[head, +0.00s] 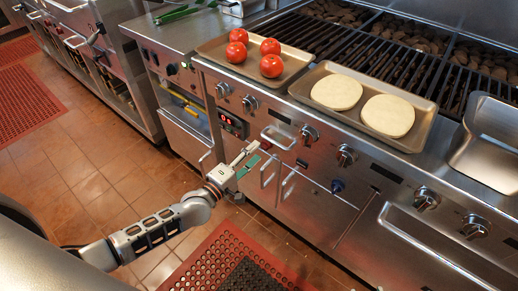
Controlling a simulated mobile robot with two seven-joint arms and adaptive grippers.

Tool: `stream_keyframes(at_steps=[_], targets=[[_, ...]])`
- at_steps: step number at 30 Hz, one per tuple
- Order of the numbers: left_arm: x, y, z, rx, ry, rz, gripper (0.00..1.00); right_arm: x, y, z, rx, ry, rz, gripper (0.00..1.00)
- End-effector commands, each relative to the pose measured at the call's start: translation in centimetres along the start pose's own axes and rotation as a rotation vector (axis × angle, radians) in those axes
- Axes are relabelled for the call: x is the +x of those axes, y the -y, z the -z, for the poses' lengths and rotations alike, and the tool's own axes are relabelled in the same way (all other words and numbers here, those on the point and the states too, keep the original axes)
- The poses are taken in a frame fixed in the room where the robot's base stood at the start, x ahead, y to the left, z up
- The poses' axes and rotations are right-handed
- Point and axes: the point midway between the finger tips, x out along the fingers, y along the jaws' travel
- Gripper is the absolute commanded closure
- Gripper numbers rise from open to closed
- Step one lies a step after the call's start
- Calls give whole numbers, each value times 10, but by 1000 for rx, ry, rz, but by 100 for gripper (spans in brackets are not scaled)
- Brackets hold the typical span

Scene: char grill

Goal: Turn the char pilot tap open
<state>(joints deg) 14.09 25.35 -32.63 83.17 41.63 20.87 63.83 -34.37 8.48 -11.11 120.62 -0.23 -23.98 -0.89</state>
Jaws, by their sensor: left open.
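A small blue knob (337,186) sits low on the grill's steel front panel (310,165), right of the looped handles. It may be the pilot tap, but no label can be read at this size. My left gripper (252,157) is open and empty, in front of the panel and left of the blue knob. Its fingers appear near the looped metal handles (267,172); I cannot tell whether they touch. My right gripper is not in view.
Above are a tray of tomatoes (214,47), a tray with two flat breads (425,118) and the grate (360,55). A long handle (440,245) juts out at lower right. Red mats (215,262) lie on the tiled floor.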

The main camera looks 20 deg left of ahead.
Motion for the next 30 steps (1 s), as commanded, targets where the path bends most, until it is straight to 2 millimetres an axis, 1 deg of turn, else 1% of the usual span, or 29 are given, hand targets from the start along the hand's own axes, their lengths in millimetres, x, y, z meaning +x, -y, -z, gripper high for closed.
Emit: stream_keyframes(at_steps=[1,6,9,12,18,30], targets=[[-13,1,0,-1,0,3,58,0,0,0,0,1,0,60],[-47,1,0,-1,0,2,58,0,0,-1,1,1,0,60],[-63,0,0,-1,1,2,58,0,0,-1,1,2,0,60],[-74,0,0,-1,0,1,58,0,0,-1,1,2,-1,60],[-82,-1,0,0,0,-1,58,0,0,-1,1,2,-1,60],[-82,0,0,-1,0,-1,58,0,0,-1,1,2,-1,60]])
